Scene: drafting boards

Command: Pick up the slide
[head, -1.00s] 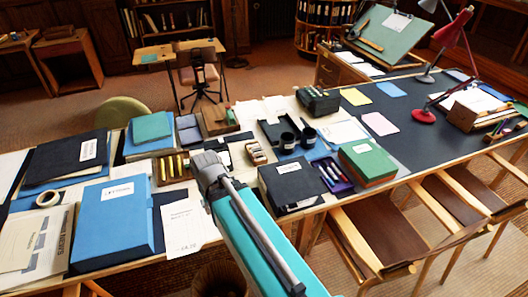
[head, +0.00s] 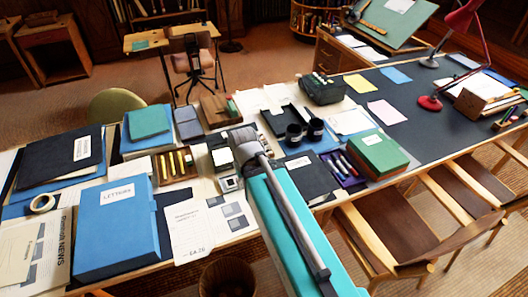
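A small pale square with a dark centre (head: 230,183) lies on the desk just left of my arm and looks like the slide, though it is too small to be sure. My gripper (head: 246,146) is above the desk, just up and right of that square in the picture. The grey gripper body is seen from behind, and its fingertips are hidden or too small to make out. I cannot see whether it is open or shut, or whether it touches anything.
A blue box file (head: 117,225) and a printed sheet (head: 205,228) lie left of my arm. Chairs stand at the near right edge.

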